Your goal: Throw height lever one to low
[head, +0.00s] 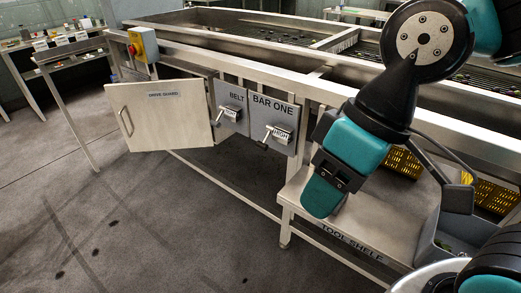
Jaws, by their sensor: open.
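The bar one panel (275,115) hangs on the front of the machine frame. A small metal lever (270,136) with a light handle end sticks out from it, beside a plate (283,135) that reads HIGH. My gripper (323,196) is to the right of the panel and nearer to me, above the tool shelf, apart from the lever. It is open and empty. The fingertips are hard to make out from this angle.
To the left, the belt panel (229,104) carries a similar lever. The drive guard door (160,116) stands further left, below a yellow box with a red button (143,46). The tool shelf (350,222) juts out under my arm. Floor in front is clear.

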